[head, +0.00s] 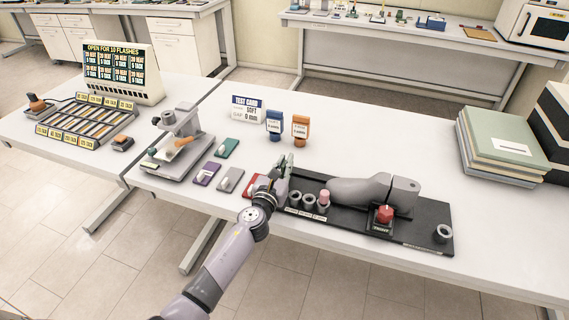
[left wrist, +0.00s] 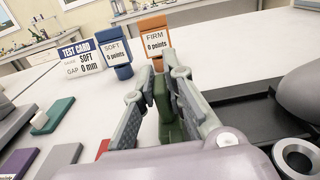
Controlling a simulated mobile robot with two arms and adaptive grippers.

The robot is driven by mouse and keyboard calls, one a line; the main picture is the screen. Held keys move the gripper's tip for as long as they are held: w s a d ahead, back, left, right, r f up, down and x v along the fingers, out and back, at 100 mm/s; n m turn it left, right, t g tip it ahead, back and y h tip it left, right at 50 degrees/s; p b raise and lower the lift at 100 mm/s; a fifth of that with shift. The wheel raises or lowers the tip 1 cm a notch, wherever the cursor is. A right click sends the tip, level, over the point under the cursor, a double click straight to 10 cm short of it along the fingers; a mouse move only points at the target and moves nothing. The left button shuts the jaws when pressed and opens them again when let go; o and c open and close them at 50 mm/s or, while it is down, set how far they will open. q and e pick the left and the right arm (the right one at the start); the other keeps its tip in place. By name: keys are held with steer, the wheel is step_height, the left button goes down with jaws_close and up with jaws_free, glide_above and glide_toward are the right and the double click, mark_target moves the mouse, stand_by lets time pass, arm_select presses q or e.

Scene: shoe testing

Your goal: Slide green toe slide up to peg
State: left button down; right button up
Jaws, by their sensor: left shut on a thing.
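My left gripper (head: 284,164) is over the far left end of the black board (head: 340,236). In the left wrist view its two fingers (left wrist: 163,92) are shut on the green toe slide (left wrist: 161,108), which stands upright between them. The fingers hide much of the slide. A grey foot form (head: 360,191) lies on the board to the right of the gripper, and its rounded end also shows in the left wrist view (left wrist: 302,92). I cannot make out for sure which part is the peg. My right gripper is not in view.
Grey cups (head: 309,201), one with a pink plug (head: 324,195), line the board's near edge. A red knob (head: 384,213) and a grey ring (head: 443,233) are farther right. Blue (head: 274,123) and orange (head: 300,127) stands and a test card (head: 247,109) are behind.

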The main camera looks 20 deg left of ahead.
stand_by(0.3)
arm_select(q)
steer(key=d, duration=0.7)
steer(key=shift+s+d, duration=0.15)
steer(key=shift+d, duration=0.1)
steer(key=shift+a, duration=0.1)
steer(key=c, duration=1.6)
jaws_free()
steer(key=shift+a, duration=0.1)
steer(key=shift+c, duration=0.2)
steer(key=s, duration=1.2)
steer(key=shift+a, duration=0.15)
steer(key=shift+b, duration=0.3)
